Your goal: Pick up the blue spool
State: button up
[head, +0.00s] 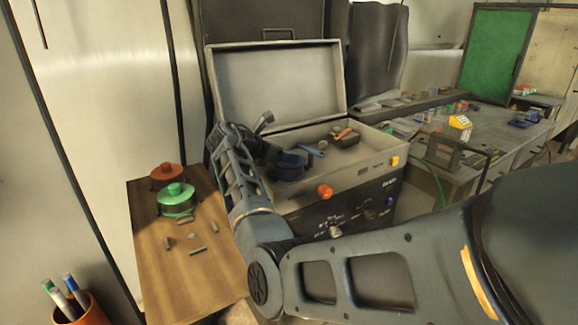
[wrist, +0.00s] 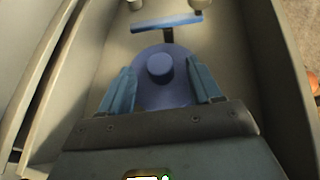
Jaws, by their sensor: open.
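The blue spool (wrist: 160,88) lies in the open case, a round flange with a raised hub at its middle. In the head view the spool (head: 291,166) shows at the left end of the case's tray, partly hidden by my arm. My gripper (wrist: 161,85) is open. In the wrist view its two blue-grey fingers stand on the left and right of the spool, and the palm hides the spool's near edge. I cannot tell whether the fingers touch it. In the head view the gripper (head: 270,158) is over the tray's left end.
The open case (head: 276,87) has its lid raised behind. A blue T-shaped tool (wrist: 166,24) lies just beyond the spool. An orange-handled tool (head: 346,133) lies farther right. A wooden table (head: 190,280) at left holds a green spool (head: 175,192) and a red spool (head: 166,171).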

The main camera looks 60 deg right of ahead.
jog(key=shift+s+d+f, duration=0.1)
jog(key=shift+d+f, duration=0.1)
jog(key=shift+d, duration=0.1)
grip_shut()
dwell(0.5)
dwell(0.7)
jog(key=shift+r, duration=0.2)
